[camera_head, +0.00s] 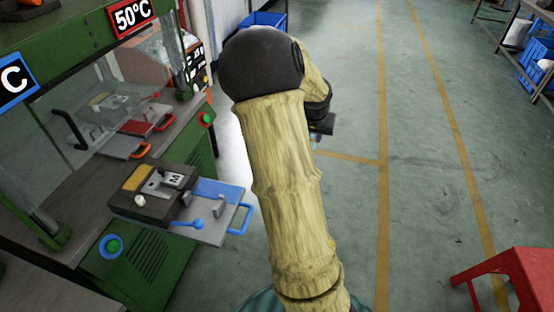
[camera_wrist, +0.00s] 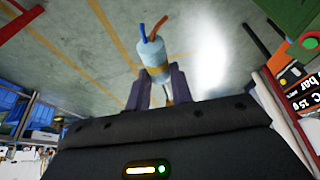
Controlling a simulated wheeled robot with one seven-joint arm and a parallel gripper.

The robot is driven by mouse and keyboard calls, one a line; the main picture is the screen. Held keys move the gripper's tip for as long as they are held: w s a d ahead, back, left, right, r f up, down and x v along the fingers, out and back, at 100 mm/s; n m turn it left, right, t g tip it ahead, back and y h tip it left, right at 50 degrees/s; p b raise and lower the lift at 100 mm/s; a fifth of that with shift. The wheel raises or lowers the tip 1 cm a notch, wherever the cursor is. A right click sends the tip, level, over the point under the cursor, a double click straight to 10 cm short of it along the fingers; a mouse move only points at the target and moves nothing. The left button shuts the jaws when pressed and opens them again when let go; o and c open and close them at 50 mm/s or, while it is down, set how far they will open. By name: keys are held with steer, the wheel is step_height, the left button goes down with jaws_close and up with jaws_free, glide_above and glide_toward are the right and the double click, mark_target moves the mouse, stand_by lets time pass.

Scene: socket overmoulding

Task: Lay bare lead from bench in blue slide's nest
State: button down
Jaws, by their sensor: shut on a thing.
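The blue slide (camera_head: 208,232) sticks out from the near press at left, with a blue handle at its right end and a small blue lever in front. Small upright metal parts stand on it; I cannot make out clearly what lies in its nest.
A dark mould block marked M (camera_head: 150,203) sits at the slide's inner end. A red slide (camera_head: 150,122) lies farther back in the press. A red stool (camera_head: 515,275) stands at lower right, and a blue crate (camera_head: 268,20) at the back.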

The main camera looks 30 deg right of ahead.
steer(key=w+a+r+n+y+p, duration=0.1)
steer(key=a+r+n+p, duration=0.2)
steer(key=a+p, duration=0.6)
steer(key=w+a+r+n+y+p, duration=0.1)
steer(key=w+a+r+n+p, duration=0.1)
steer(key=a+p, duration=0.8)
steer(key=w+a+r+n+t+y+p, duration=0.1)
steer(key=a+r+n+p, duration=0.3)
steer(key=a+p, duration=0.5)
steer(key=shift+w+a+p, duration=0.4)
steer(key=shift+w+p, duration=0.05)
steer(key=shift+p, duration=0.25)
steer(key=shift+a, duration=0.1)
